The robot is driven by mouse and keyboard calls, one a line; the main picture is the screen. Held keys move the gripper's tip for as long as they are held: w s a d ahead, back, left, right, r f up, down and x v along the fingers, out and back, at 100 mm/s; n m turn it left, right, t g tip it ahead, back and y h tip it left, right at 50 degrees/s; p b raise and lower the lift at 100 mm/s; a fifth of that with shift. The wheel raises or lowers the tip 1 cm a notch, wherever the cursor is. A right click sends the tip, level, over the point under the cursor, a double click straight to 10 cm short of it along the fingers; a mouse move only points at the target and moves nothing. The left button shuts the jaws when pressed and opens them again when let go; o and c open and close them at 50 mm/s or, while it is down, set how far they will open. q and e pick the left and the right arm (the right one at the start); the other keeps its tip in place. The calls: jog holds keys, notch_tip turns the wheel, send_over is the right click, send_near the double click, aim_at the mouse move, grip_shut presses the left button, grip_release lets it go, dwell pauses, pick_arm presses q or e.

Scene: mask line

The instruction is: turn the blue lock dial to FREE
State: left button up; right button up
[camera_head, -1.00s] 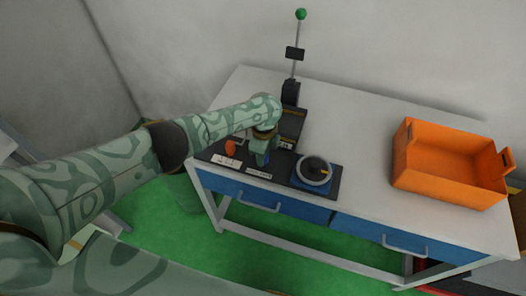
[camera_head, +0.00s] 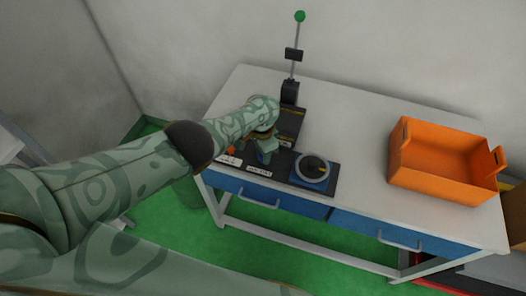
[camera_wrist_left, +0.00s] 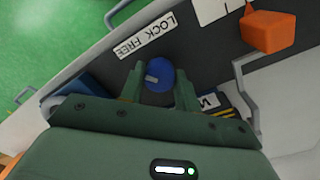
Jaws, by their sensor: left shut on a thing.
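My left gripper (camera_wrist_left: 159,88) is shut on the dial, one finger on each side. In the head view my left gripper (camera_head: 267,153) reaches down at the black panel (camera_head: 285,172) and hides most of the dial. My right gripper is not in view.
A tall lever (camera_head: 295,65) with a green ball rises behind. An orange knob (camera_wrist_left: 268,32) sits close by in the wrist view. An orange crate (camera_head: 432,185) stands on the right of the table (camera_head: 350,130).

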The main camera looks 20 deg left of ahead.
pick_arm(q)
jog(key=shift+n, duration=0.6)
jog(key=o, duration=1)
jog(key=r+p, duration=0.7)
jog(key=r, duration=0.1)
jog(key=r+p, duration=0.6)
jog(key=r, duration=0.2)
jog(key=shift+w+a+r+p, duration=0.15)
jog(key=shift+a+p, duration=0.05)
jog(key=shift+p, duration=0.2)
